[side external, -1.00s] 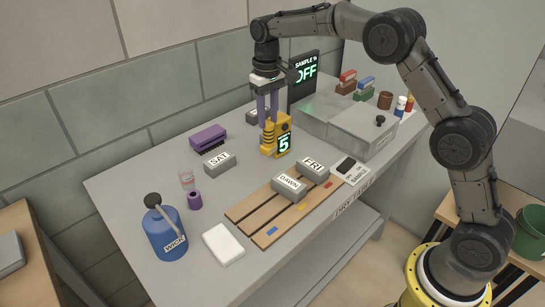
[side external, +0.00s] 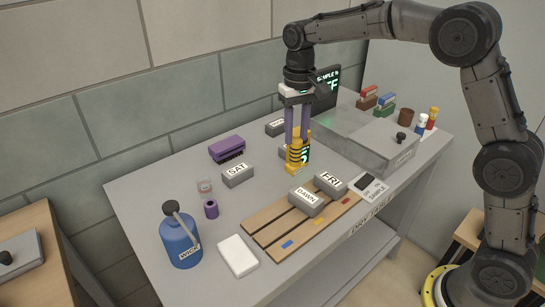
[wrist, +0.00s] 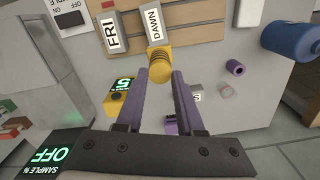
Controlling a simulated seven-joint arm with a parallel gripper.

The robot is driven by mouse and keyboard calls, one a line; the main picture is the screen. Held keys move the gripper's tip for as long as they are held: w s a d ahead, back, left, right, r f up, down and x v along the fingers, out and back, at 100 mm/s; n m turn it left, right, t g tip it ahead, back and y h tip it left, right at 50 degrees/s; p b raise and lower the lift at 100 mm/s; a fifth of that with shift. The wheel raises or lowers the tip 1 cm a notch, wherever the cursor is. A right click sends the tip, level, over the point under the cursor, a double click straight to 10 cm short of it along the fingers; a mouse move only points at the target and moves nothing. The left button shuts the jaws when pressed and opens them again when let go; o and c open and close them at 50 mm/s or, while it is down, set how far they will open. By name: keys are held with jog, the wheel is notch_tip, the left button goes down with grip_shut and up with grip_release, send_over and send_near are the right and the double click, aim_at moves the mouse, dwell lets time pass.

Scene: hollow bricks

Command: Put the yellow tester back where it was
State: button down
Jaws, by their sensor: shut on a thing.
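The yellow tester (side external: 297,153) is a ridged, dark-ringed piece held upright between the purple fingers of my gripper (side external: 298,138). In the wrist view the tester (wrist: 158,62) is at the tips of my gripper (wrist: 166,74), which is shut on it. I cannot tell whether the tester's lower end touches the table.
Grey blocks DAWN (side external: 307,200) and FRI (side external: 330,183) sit on the wooden slats (side external: 262,233). Block SAT (side external: 238,174), a purple tool (side external: 227,148) and a blue WICK bottle (side external: 180,243) are to the left. A grey lidded case (side external: 380,146) and an OFF screen (side external: 327,88) are nearby.

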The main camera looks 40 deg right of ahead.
jog(key=w+f, duration=0.8)
jog(key=f, duration=0.2)
jog(key=shift+a+f, duration=0.2)
jog(key=shift+a, duration=0.05)
jog(key=shift+f, duration=0.15)
jog(key=c, duration=0.5)
grip_release()
